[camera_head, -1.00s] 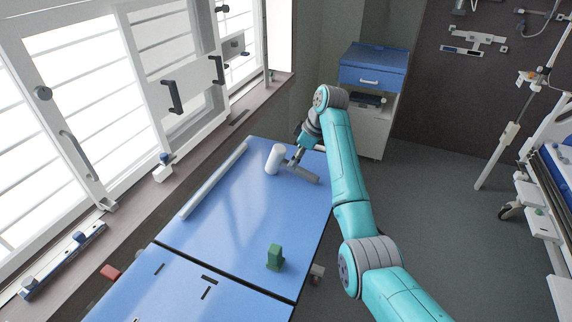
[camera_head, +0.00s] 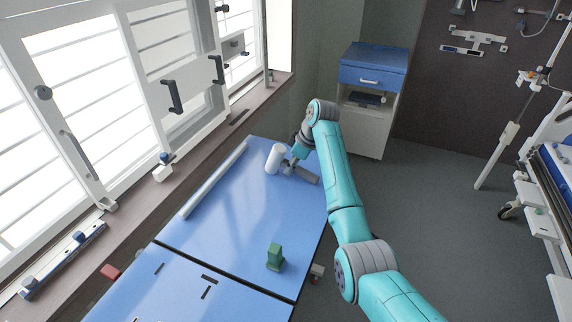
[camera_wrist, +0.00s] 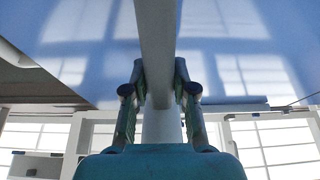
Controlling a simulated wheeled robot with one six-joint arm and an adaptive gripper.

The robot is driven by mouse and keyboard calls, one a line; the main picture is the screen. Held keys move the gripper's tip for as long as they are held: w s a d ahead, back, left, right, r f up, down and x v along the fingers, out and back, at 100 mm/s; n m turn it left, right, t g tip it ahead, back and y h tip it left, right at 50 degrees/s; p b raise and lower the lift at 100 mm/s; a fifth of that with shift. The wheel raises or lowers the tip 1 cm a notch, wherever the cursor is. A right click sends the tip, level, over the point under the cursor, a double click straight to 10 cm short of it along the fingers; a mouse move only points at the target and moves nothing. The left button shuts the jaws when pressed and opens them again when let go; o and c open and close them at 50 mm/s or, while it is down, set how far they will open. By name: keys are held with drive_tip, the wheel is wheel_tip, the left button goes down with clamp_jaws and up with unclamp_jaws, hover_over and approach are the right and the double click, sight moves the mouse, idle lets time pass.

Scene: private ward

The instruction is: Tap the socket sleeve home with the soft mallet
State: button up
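The mallet has a white cylindrical head (camera_head: 275,158) and a grey handle (camera_head: 307,175); it is at the far end of the blue table (camera_head: 235,210). My gripper (camera_head: 291,163) is at the mallet, beside its head. In the wrist view, a pale bar (camera_wrist: 158,40), apparently part of the mallet, runs between the two fingers of my gripper (camera_wrist: 160,85). The fingers lie close along both its sides; whether they press on it is unclear. A green block-shaped piece (camera_head: 275,257) stands near the table's right edge. I cannot tell whether it holds the socket sleeve.
A long pale bar (camera_head: 215,180) lies along the table's window side. Dark slots mark the near blue panel (camera_head: 190,290). A blue-topped cabinet (camera_head: 372,75) stands beyond the table. The table's middle is clear, and open floor (camera_head: 440,220) lies to the right.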

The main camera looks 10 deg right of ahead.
sight(301, 169)
clamp_jaws()
drive_tip(key=shift+r, duration=0.15)
drive_tip(key=shift+v, duration=2.35)
drive_tip(key=shift+r, duration=0.15)
drive_tip(key=shift+v, duration=2.25)
drive_tip(key=shift+a+r, duration=0.15)
drive_tip(key=shift+r, duration=0.05)
drive_tip(key=shift+w, duration=0.1)
